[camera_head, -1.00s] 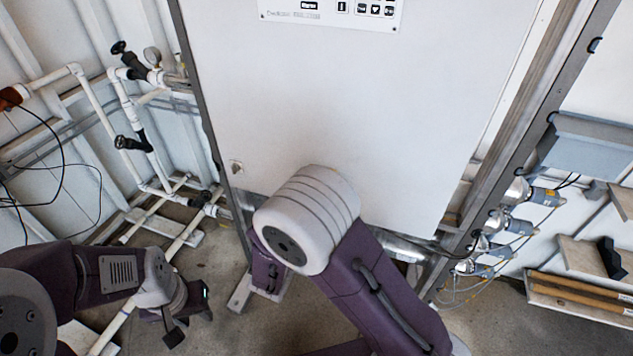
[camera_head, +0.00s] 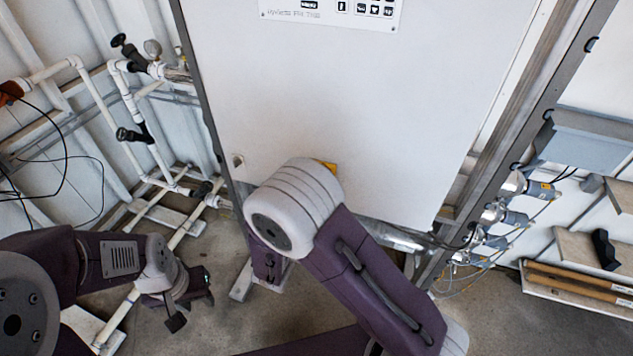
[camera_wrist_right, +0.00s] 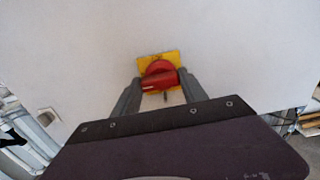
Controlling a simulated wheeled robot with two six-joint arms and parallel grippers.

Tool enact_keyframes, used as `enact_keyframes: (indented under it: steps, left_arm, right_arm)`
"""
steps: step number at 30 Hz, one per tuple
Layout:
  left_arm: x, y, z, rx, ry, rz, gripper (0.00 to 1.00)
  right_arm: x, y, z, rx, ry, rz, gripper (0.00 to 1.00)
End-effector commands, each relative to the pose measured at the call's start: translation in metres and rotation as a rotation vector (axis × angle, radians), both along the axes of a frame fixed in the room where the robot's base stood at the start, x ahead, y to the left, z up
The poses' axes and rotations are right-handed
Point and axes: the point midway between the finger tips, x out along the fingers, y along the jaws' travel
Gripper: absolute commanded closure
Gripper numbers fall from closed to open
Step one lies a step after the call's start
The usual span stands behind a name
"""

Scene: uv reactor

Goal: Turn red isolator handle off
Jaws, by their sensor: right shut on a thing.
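The red isolator handle (camera_wrist_right: 160,78) sits on a yellow plate (camera_wrist_right: 146,62) on the white cabinet front in the right wrist view. My right gripper (camera_wrist_right: 160,84) has its two grey fingers on either side of the handle and is shut on it. The handle's grip lies nearly level, with a slight tilt. In the head view only a corner of the yellow plate (camera_head: 327,167) shows, and my right arm hides the handle and the right gripper. My left gripper (camera_head: 190,308) hangs at the lower left, away from the cabinet; its finger gap is not clear.
The white cabinet (camera_head: 340,120) fills the middle. White pipes with black valves (camera_head: 130,135) stand at the left. Grey fittings with cables (camera_head: 500,215) and a shelf (camera_head: 580,280) are at the right. Bare floor shows below.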

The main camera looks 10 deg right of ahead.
Motion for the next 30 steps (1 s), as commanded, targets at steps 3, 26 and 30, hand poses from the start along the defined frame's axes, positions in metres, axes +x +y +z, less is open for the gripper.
enact_keyframes:
  steps: [3,26,30]
  left_arm:
    - [0.000,0.000,0.000,0.000,0.000,0.000,0.64]
    - [0.000,0.000,-0.008,0.000,0.000,0.000,0.64]
    - [0.000,0.000,-0.008,0.000,0.000,0.000,0.64]
  right_arm:
    - [0.000,0.000,-0.001,-0.003,0.003,0.000,0.39]
    - [-0.059,0.041,-0.001,0.000,0.001,0.007,0.28]
    - [-0.072,0.049,-0.001,-0.002,0.001,0.003,0.28]
